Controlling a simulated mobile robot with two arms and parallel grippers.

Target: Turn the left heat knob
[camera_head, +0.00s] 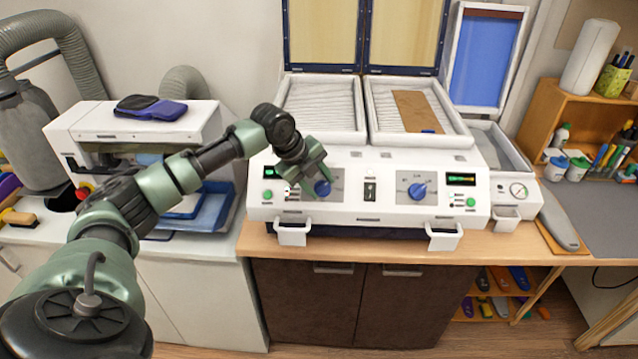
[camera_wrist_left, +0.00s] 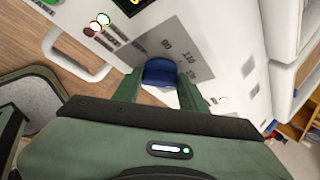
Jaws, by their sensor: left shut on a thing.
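The left heat knob (camera_head: 322,188) is blue and sits on a grey dial plate on the left of the white machine's front panel. My left gripper (camera_head: 318,178) is at this knob, its arm coming in from the left. In the left wrist view, the blue knob (camera_wrist_left: 160,72) sits between the two green fingers, and the gripper (camera_wrist_left: 160,88) is shut on it. Dial numbers show on the plate beside it. The fingers hide part of the knob. My right gripper is not in view.
The machine has a second blue knob (camera_head: 417,191) on the right, a black switch (camera_head: 370,190) between them and white handles (camera_head: 292,233) below. Two open lids (camera_head: 405,35) stand behind its trays. A white press (camera_head: 130,130) stands to the left.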

